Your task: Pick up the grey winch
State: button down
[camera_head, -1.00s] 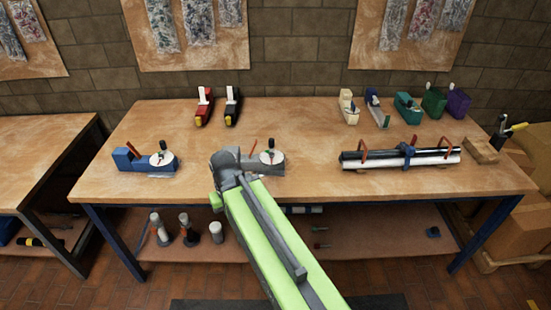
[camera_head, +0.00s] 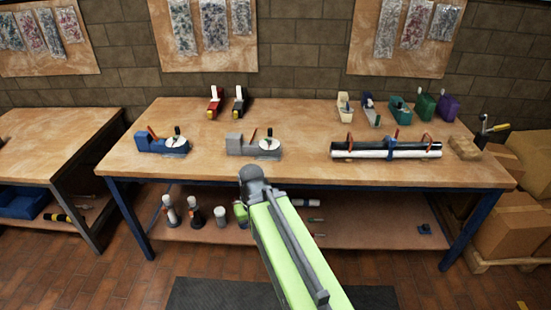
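The grey winch (camera_head: 240,146) stands on the wooden workbench (camera_head: 300,171), left of its middle, with a white round disc at its right end, a red-brown lever and a dark knob. My gripper (camera_head: 250,174) is at the far end of my green and grey arm, in front of the bench's front edge and below the winch in the picture. It looks apart from the winch. Its fingers are hidden behind the arm's end, so I cannot see whether they are open.
A similar blue winch (camera_head: 163,143) stands to the left. A black and white tube assembly (camera_head: 386,150) lies to the right. Red (camera_head: 214,102) and black (camera_head: 239,103) tools, and several coloured ones, stand along the back. The bench middle is clear.

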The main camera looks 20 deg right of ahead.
aim_at(235, 146)
jog(key=u, duration=0.2)
jog(key=k, duration=0.1)
jog(key=z, duration=0.4)
jog(key=i, duration=1)
jog(key=z, duration=0.05)
jog(key=k, duration=0.45)
jog(key=u, duration=0.8)
jog(key=i, duration=1.3)
jog(key=u, duration=0.95)
